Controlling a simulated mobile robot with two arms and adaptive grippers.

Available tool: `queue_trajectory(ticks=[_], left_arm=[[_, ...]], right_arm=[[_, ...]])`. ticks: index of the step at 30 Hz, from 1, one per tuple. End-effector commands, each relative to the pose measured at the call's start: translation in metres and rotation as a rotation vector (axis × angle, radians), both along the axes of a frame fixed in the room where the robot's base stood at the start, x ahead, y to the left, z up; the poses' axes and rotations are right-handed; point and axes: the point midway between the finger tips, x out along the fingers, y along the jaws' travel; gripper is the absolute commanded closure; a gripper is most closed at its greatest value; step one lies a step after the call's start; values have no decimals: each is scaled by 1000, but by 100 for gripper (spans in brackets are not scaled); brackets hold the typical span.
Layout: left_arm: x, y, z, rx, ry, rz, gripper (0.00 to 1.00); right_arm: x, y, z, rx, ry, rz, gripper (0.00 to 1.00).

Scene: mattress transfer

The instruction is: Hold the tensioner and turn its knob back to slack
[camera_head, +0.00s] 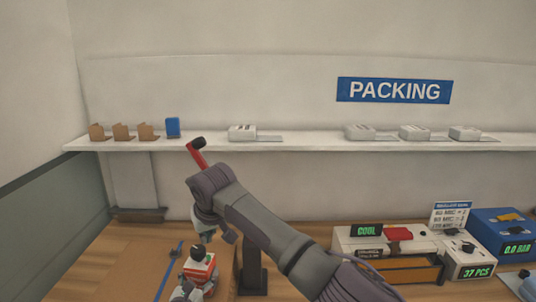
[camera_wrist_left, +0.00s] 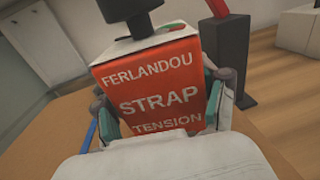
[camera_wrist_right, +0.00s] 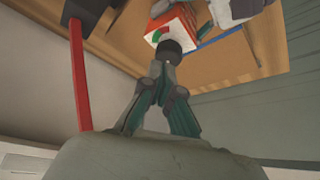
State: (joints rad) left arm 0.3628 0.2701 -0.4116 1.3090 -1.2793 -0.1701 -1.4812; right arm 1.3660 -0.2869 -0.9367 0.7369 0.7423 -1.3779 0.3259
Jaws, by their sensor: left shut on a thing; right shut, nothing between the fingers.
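The tensioner (camera_head: 205,262) is a small red and white box with a black knob (camera_wrist_left: 128,16) on top. Its red face in the left wrist view (camera_wrist_left: 150,90) reads "FERLANDOU STRAP TENSION". My left gripper (camera_head: 188,290) is shut on the box, with a finger at each side (camera_wrist_left: 165,105). My right gripper (camera_head: 208,232) is above the tensioner, shut and empty. In the right wrist view its fingertips (camera_wrist_right: 162,68) are close together beside the knob (camera_wrist_right: 169,47). I cannot tell whether they touch it. Red and green marks show on the white top.
A blue strap (camera_head: 168,272) runs over the brown surface beside the tensioner. A black stand (camera_head: 252,280) is close on the right, and a red lever (camera_head: 196,157) rises behind my right arm. Machines (camera_head: 385,240) with displays stand at right. A shelf (camera_head: 300,141) crosses the wall.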

Motion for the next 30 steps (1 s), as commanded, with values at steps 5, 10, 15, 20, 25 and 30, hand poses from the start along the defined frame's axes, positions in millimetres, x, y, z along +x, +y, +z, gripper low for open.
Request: queue_trajectory(ticks=[5, 10, 15, 20, 25, 30], left_arm=[[1, 0, 4, -1, -6, 0, 97], [1, 0, 3, -1, -6, 0, 97], [1, 0, 3, -1, -6, 0, 97], [1, 0, 3, -1, -6, 0, 97], [1, 0, 3, -1, -6, 0, 97], [1, 0, 4, -1, -6, 0, 97]], right_arm=[[-6, 15, 8, -4, -7, 9, 100], [-9, 22, 9, -3, -3, 1, 100], [-9, 23, -6, -1, 2, -1, 100], [-9, 22, -27, -3, 2, -2, 100], [-10, 23, -46, 0, 4, -1, 100], [-10, 23, -57, 1, 2, 0, 100]])
